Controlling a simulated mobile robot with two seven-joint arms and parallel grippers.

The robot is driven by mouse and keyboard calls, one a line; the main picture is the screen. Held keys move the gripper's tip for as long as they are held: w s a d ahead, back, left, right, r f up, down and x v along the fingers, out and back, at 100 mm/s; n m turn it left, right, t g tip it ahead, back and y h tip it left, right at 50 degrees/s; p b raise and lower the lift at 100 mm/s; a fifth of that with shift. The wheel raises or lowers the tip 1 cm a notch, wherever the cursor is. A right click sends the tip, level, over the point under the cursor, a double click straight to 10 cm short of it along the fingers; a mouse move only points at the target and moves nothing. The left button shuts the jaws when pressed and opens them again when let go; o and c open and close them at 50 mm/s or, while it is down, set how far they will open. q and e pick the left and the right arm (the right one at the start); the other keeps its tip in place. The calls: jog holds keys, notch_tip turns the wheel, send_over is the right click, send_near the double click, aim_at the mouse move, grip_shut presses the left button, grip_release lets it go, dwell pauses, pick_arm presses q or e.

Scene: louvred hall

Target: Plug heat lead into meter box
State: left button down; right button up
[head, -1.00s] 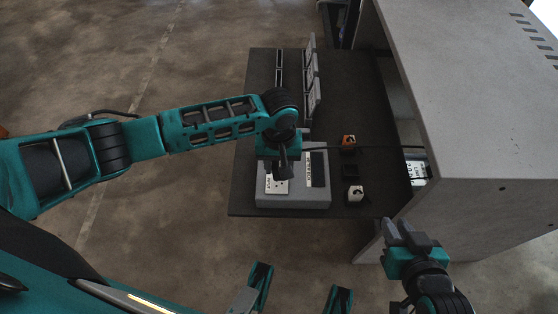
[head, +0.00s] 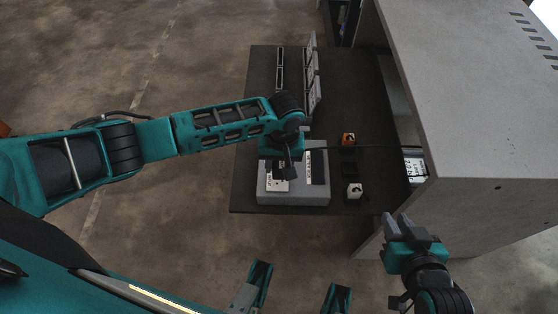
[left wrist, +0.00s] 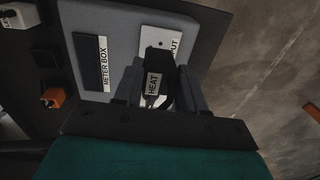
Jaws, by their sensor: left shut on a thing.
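The meter box (head: 316,196) is a grey box near the front of the dark board. It also shows in the left wrist view (left wrist: 125,25), with a METER BOX label and a white INPUT plate (left wrist: 172,35). My left gripper (head: 286,172) is over the box, pointing down. In the left wrist view it is shut on the black heat lead plug (left wrist: 153,65), labelled HEAT. The plug overlaps the INPUT plate there; I cannot tell whether it touches or enters a socket. My right gripper (head: 405,222) is off the board's front right, away from the box; its finger gap is unclear.
Right of the box are an orange block (head: 348,139) and a white block (head: 354,191). A dark cable runs right from my left gripper. Upright grey panels (head: 313,75) stand farther back. A large grey cabinet (head: 470,100) bounds the right side.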

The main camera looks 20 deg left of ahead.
aim_at(278, 170)
pick_arm(q)
jog(key=shift+s+a+f, duration=0.1)
jog(key=shift+a+f, duration=0.1)
jog(key=shift+a, duration=0.15)
jog(key=shift+f+b, duration=0.55)
jog(key=shift+f, duration=0.85)
jog(key=c, duration=0.6)
grip_release()
jog(key=shift+d+r, duration=0.1)
jog(key=shift+o, duration=0.2)
jog(key=shift+d, duration=0.1)
